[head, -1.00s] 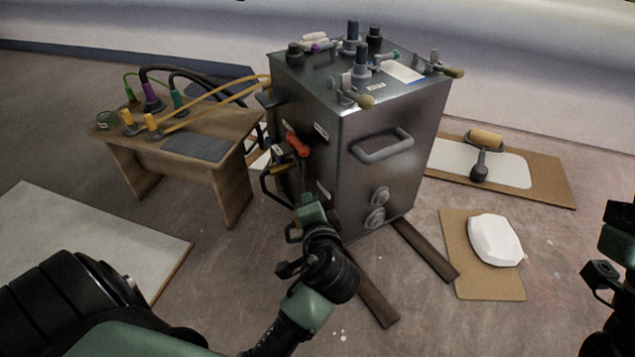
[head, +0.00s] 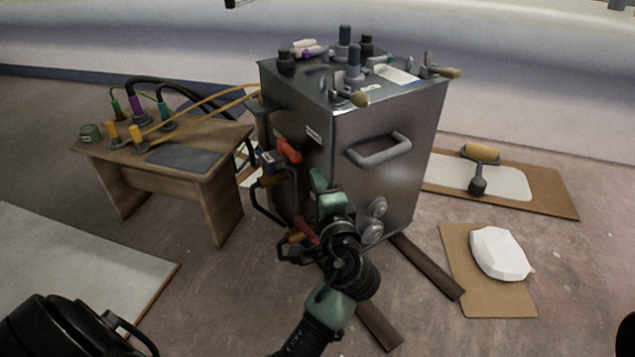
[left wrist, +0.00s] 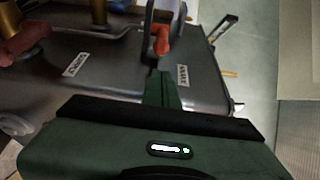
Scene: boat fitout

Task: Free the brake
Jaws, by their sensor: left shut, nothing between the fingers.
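A grey metal cabinet (head: 375,120) stands mid-floor in the head view. On its left side are an upper red handle (head: 288,150) and a lower red handle (head: 303,232), with brass-coloured parts near them. I cannot tell which is the brake; the labels are too small to read. My left gripper (head: 317,180) is shut and empty in front of that side, between the two handles in the picture. In the left wrist view the shut fingers (left wrist: 163,78) point at an orange-red handle tip (left wrist: 162,40) on a grey bracket; contact cannot be told. Another red grip (left wrist: 25,45) is at left.
A small wooden table (head: 180,160) with cables running to the cabinet stands at left. Knobs and levers cover the cabinet top. Two dark beams (head: 428,267) lie under it. A roller (head: 480,160) and a white block (head: 498,253) lie on boards at right.

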